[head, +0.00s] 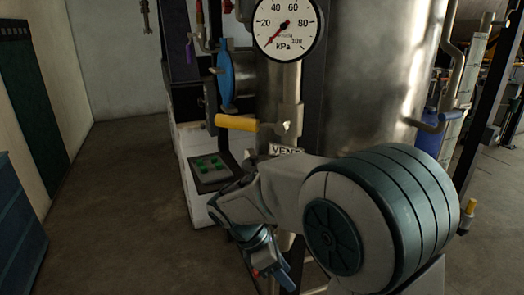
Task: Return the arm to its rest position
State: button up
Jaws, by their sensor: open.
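My arm fills the lower right of the head view, folded in front of the condenser, with a large ribbed blue-grey joint nearest the camera. My gripper (271,272) points down at the bottom centre of the view. It is open, and I see nothing between its fingers. Its tips are partly hard to make out against the dark floor and arm.
A metal tank (375,75) stands behind my arm. A pressure gauge (286,28), a yellow-handled lever (236,123), a blue handwheel (226,76) and a panel with green buttons (208,166) are close by. A blue cabinet (18,230) is at left; floor (115,210) between is clear.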

jog(key=s+d+r+m+t+y, duration=0.4)
jog(key=s+d+m, duration=0.6)
jog(key=m, duration=0.9)
jog(key=shift+s+r+m+y, duration=0.4)
jog(key=shift+s+r+y, duration=0.2)
jog(key=shift+y, duration=0.7)
jog(key=shift+d, duration=0.1)
